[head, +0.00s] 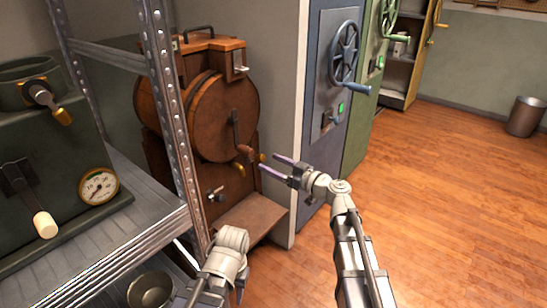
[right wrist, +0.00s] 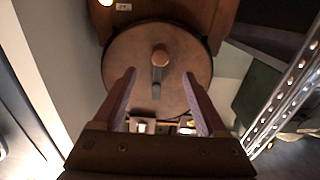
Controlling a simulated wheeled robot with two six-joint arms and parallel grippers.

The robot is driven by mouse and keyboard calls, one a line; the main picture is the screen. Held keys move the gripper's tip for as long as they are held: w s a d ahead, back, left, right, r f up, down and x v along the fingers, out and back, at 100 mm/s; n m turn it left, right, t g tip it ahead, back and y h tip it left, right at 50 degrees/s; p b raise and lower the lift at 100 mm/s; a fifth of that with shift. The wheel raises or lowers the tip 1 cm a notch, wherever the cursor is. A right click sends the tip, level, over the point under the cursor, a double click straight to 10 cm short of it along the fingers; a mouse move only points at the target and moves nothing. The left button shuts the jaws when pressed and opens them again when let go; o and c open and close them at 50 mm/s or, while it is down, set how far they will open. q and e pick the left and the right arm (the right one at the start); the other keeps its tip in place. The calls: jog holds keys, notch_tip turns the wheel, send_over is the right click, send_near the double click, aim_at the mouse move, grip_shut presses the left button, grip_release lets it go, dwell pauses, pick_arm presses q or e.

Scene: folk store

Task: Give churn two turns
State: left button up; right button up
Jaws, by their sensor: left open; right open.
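The wooden churn (head: 205,120) is a barrel on a wooden frame behind the metal rack post, which hides part of it. Its crank (head: 235,128) hangs down from the round end face, with a wooden handle (head: 245,150) at the lower end. My right gripper (head: 270,163) is open and empty, just right of the handle and pointing at it. In the right wrist view the handle (right wrist: 160,55) sits ahead, between and beyond the open fingertips (right wrist: 159,74), with no contact visible. My left gripper (head: 217,294) is open at the bottom, below the churn, its fingers partly hidden.
A metal rack (head: 160,185) at left holds a green machine (head: 55,165) with a dial (head: 99,186). A metal bowl (head: 151,290) sits below. A blue cabinet with a handwheel (head: 345,52) stands right of the churn.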

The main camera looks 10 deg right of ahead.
aim_at(252, 154)
jog(key=shift+x, duration=5.45)
jog(key=shift+c, duration=0.2)
jog(key=c, duration=1)
